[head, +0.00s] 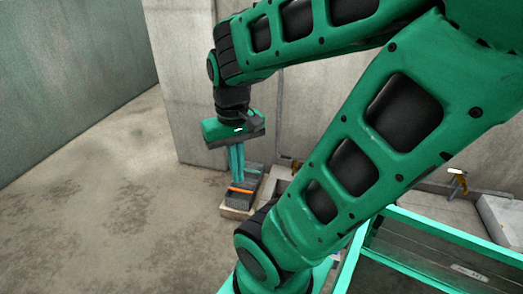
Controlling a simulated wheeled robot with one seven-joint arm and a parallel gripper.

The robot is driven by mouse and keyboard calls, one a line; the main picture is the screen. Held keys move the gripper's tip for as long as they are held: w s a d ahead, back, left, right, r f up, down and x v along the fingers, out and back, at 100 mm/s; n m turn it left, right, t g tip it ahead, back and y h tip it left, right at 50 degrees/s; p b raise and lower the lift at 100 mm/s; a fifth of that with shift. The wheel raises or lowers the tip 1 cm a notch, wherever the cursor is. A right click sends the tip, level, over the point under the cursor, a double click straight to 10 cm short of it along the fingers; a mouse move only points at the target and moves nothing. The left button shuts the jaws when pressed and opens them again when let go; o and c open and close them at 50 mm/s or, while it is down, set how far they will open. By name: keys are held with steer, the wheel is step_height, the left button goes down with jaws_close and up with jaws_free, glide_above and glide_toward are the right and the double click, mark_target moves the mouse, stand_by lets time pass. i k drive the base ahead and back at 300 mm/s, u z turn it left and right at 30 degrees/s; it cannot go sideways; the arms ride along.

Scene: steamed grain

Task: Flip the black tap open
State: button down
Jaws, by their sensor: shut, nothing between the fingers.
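My gripper (237,180) points down at the centre-left of the head view, with its teal fingers close together. It is shut with nothing in it. Its fingertips are over or against a small dark block (240,200) with an orange stripe, low by the wall; I cannot tell whether they touch it. I cannot make out a black tap for certain. A small brownish fitting (290,161) shows on the wall just right of the gripper, partly hidden by my arm. A brass-coloured tap-like fitting (457,180) stands at the far right.
A concrete wall (185,90) rises behind the gripper, with a green-grey panel (70,75) at the left. The stained floor (110,200) at left is open. A teal-framed table or cart (450,236) stands at lower right, near a pale block (503,215). My arm hides the middle.

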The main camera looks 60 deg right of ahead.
mark_target(295, 159)
steer(key=z, duration=0.35)
steer(key=i, duration=1.05)
steer(key=z, duration=0.9)
steer(key=i, duration=0.45)
steer(key=z, duration=0.35)
